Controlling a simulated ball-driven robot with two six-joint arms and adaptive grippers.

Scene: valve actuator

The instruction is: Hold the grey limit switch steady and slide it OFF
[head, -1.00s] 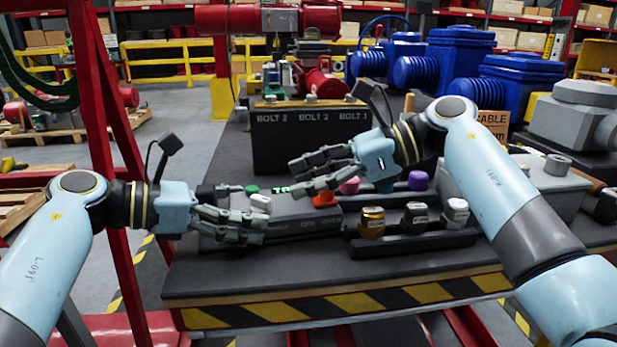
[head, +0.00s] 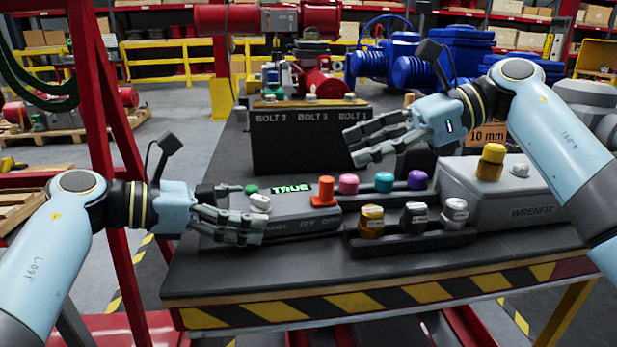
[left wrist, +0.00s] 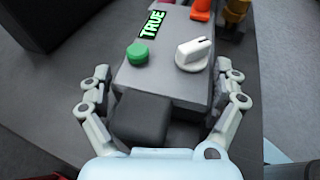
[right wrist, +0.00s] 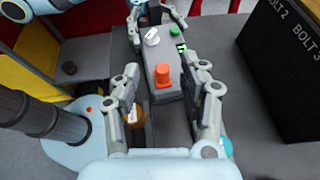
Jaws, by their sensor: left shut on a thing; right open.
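The grey limit switch (head: 292,217) is a box on the table with a green button (left wrist: 137,54), a white knob (left wrist: 194,54), a green display (head: 291,189) reading TRUE and an orange slider (head: 326,191). The slider stands upright near the box's right end. My left gripper (head: 262,225) is shut on the box's left end; its fingers show on both sides in the left wrist view (left wrist: 168,88). My right gripper (head: 357,147) is open and empty, above and behind the slider. The right wrist view shows the slider (right wrist: 163,76) apart from its fingers.
Behind stands a dark bolt rack (head: 310,140). Pink (head: 348,183), teal and purple knobs stand right of the slider. A dark tray (head: 425,240) holds gold, black and white pieces in front. A grey WRENFIX box (head: 530,200) is at right. The table's front strip is clear.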

